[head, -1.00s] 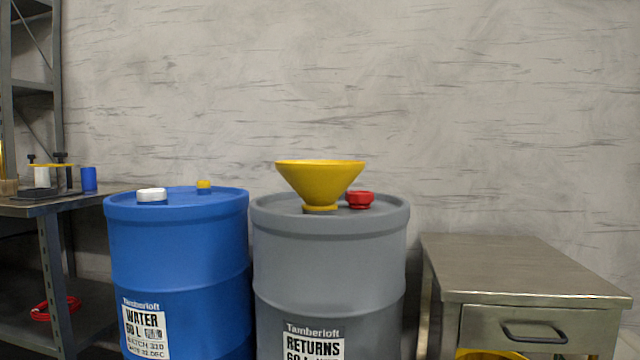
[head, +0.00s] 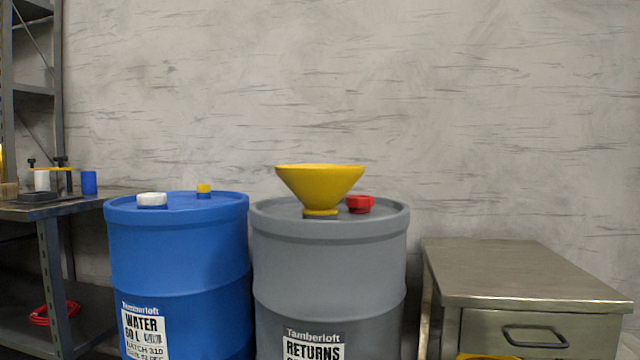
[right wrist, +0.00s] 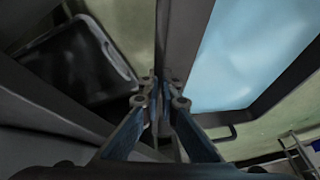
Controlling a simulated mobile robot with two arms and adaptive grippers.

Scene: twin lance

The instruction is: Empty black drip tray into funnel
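The yellow funnel (head: 320,186) stands upright on top of the grey drum (head: 330,260) labelled RETURNS. In the right wrist view, my right gripper (right wrist: 161,100) has its two fingers drawn together, with nothing visible held between the tips. A dark, rectangular, tray-like thing (right wrist: 75,68) with a lighter edge shows at upper left there, apart from the fingers. I cannot tell for sure that it is the black drip tray. Neither gripper shows in the head view.
A red cap (head: 360,204) sits beside the funnel. A blue drum (head: 180,260) labelled WATER stands left of the grey one. A bare-topped metal cabinet (head: 530,270) stands at right. A workbench (head: 85,204) with small items is at far left.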

